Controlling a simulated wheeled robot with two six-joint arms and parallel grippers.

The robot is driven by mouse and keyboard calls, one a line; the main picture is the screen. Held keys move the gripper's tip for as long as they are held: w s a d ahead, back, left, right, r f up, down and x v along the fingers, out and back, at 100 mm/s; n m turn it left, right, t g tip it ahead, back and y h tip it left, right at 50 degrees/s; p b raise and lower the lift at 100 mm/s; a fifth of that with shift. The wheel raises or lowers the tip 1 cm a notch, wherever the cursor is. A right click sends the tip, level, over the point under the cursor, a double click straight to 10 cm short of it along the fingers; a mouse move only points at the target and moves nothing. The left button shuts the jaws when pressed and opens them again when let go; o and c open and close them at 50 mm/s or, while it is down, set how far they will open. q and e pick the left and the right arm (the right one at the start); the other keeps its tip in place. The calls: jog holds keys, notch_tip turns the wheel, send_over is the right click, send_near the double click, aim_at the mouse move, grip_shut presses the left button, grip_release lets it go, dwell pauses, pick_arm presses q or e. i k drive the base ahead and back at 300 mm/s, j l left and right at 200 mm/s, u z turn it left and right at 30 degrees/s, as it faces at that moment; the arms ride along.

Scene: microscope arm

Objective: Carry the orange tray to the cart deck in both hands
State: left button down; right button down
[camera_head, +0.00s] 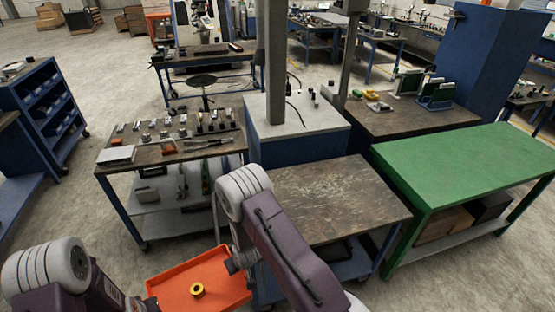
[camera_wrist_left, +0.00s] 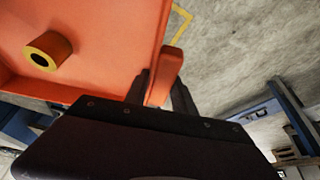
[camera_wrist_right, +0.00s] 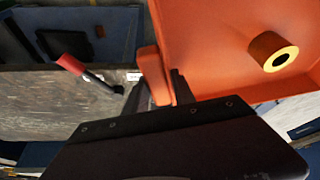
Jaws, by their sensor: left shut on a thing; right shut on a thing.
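The orange tray (camera_head: 223,287) is held in front of me at the bottom of the head view, over the floor and beside a blue-framed cart. A yellow ring-shaped part (camera_head: 197,289) with a dark hole sits in it. My left gripper (camera_head: 142,304) is at the tray's left side; the left wrist view shows its fingers (camera_wrist_left: 162,90) shut on an orange handle. My right gripper (camera_head: 238,264) is at the tray's right side; the right wrist view shows its fingers (camera_wrist_right: 160,88) shut on the other handle. The cart's worn brown deck (camera_head: 335,195) is to the right of the tray.
A green-topped table (camera_head: 460,165) stands right of the cart. A bench with tools and small parts (camera_head: 170,150) stands left, beside a grey-topped blue cabinet (camera_head: 300,122). A red-tipped lever (camera_wrist_right: 72,65) shows near the brown surface. The brown deck is bare.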

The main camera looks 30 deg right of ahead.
aim_at(327, 208)
jog(key=k+l+z, duration=0.25)
jog(key=l, duration=0.95)
jog(key=l+z, duration=0.3)
jog(key=l, duration=0.85)
jog(key=i, duration=1)
